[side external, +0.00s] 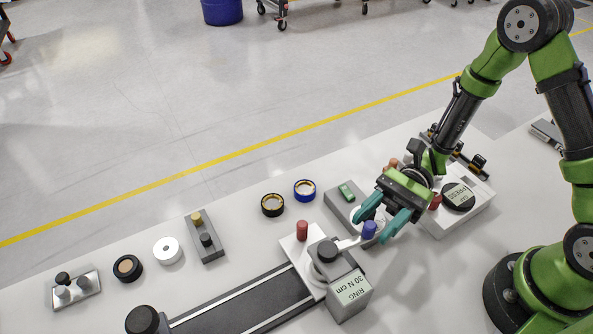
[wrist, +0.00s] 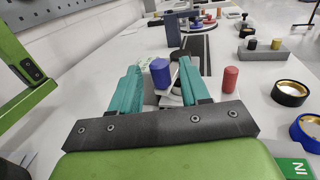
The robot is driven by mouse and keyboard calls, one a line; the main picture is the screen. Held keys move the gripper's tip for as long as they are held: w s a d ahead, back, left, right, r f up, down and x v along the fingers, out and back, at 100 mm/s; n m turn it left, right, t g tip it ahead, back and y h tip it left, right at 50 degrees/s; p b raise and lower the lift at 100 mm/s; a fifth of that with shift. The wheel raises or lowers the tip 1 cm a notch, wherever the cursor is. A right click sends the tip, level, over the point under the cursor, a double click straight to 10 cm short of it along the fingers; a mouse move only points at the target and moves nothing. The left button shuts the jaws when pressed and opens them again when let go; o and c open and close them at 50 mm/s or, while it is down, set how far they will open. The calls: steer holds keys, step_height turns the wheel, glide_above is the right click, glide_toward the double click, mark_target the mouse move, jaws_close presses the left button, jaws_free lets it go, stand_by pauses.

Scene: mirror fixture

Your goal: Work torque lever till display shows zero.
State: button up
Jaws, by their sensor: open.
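The torque lever is a pale bar with a blue knob (side external: 369,230) at its free end, running from a black pivot cap (side external: 327,251) on a white plate. The display box (side external: 352,290) at its front reads "RING" and what looks like 20 N cm. My gripper (side external: 380,222) is open, its teal fingers pointing down toward the blue knob.
A red peg (side external: 302,231) stands on the plate by the lever, and a dark rail (side external: 245,303) runs left. Black-and-gold (side external: 272,205) and blue-and-gold (side external: 305,190) rings lie behind. A PRESS station (side external: 460,197) stands right of my gripper. The table front right is bare.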

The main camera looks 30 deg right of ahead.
steer(key=shift+x, duration=1.05)
jaws_close()
